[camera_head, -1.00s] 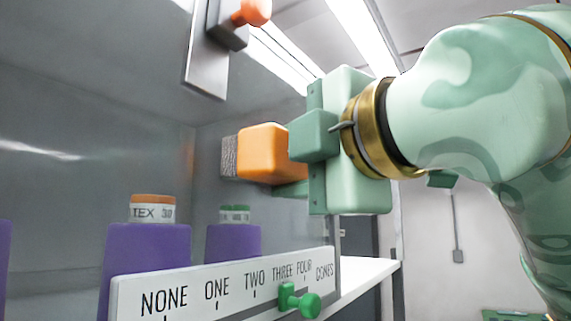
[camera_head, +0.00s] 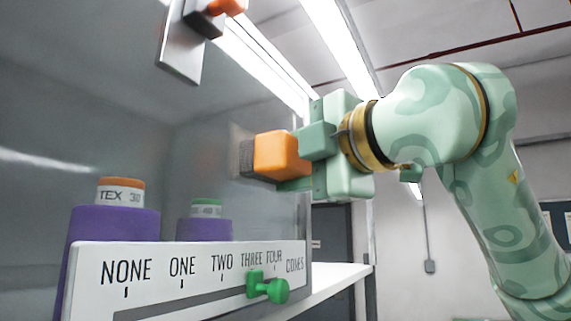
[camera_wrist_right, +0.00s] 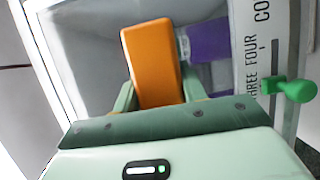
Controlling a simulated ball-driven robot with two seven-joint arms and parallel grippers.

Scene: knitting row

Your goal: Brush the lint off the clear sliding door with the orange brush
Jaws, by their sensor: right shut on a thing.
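My right gripper (camera_head: 290,165) is shut on the orange brush (camera_head: 280,155), its arm coming in from the right. The brush's grey bristles (camera_head: 246,158) face left, at the clear sliding door (camera_head: 215,115), and a faint reflection shows beside them. They look touching or very close; I cannot tell which. In the right wrist view the orange brush (camera_wrist_right: 152,65) sits between the green fingers. No lint can be made out on the door. My left gripper is not in view.
Behind the door stand purple cones (camera_head: 110,226) with labelled tops. In front is a white scale plate (camera_head: 190,272) with a green slider knob (camera_head: 268,287). An orange knob (camera_head: 225,6) on a metal plate is above. A white shelf (camera_head: 335,285) extends at the right.

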